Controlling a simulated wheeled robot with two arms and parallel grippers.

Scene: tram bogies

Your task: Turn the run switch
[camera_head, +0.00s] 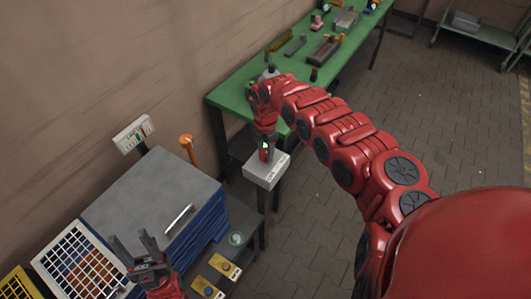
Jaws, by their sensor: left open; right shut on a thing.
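The run switch (262,180) is a light grey box with a small label on its front, on a dark post between the grey bench and the green table. My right gripper (266,152) points down on top of the box and is shut on its knob. The gripper hides the knob, so its turn angle cannot be seen. My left gripper (134,241) is open and empty, with its fingers pointing up near the front edge of the grey bench.
A grey-topped bench (145,195) holds a metal bar (179,219). A white grid crate (75,262) and yellow crate (17,287) stand at lower left. A green table (240,92) with several parts is behind. A small display (133,133) stands by the wall.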

